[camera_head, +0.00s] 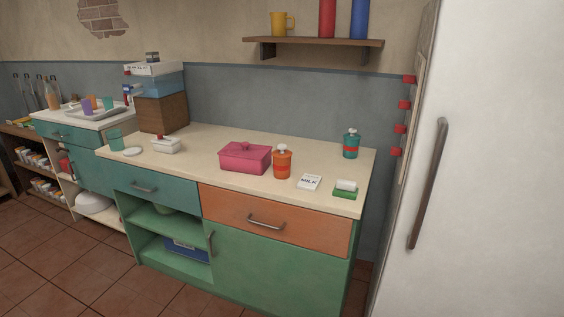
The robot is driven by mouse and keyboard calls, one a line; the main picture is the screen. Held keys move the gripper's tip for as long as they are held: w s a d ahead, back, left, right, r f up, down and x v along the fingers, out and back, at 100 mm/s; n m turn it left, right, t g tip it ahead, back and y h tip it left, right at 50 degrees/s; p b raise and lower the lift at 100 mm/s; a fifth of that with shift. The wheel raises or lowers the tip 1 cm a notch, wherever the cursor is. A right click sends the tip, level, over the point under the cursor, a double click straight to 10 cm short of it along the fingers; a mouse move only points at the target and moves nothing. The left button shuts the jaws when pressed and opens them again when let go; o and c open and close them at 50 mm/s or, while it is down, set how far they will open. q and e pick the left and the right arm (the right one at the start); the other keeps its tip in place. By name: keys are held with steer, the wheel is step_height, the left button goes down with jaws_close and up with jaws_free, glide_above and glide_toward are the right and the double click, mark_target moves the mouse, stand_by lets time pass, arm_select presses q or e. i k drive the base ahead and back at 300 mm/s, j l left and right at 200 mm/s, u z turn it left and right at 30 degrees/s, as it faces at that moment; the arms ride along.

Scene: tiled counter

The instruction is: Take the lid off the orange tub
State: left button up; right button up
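The orange tub (282,165) stands upright on the cream counter, near its front edge and right of the middle. Its lid (282,148) is pale with a knob and sits on top of the tub. A pink lidded box (245,157) stands close on its left. Neither of my grippers shows in the head view, so nothing is seen holding or touching the tub.
The countertop (215,143) has free room behind the tub. A white lidded dish (166,145) is on the left. A white fridge (480,160) fills the right side.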

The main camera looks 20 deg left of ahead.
mark_target(281, 153)
steer(key=j+z, duration=0.15)
steer(key=z, duration=0.3)
steer(key=i+j+z, duration=0.1)
steer(key=z, duration=0.35)
steer(key=j+z, duration=0.4)
steer(key=j, duration=0.4)
steer(key=j+z, duration=0.1)
steer(key=j, duration=0.4)
steer(key=k+j+z, duration=0.1)
steer(key=j, duration=0.4)
steer(key=k+j+z, duration=0.15)
steer(key=j, duration=0.35)
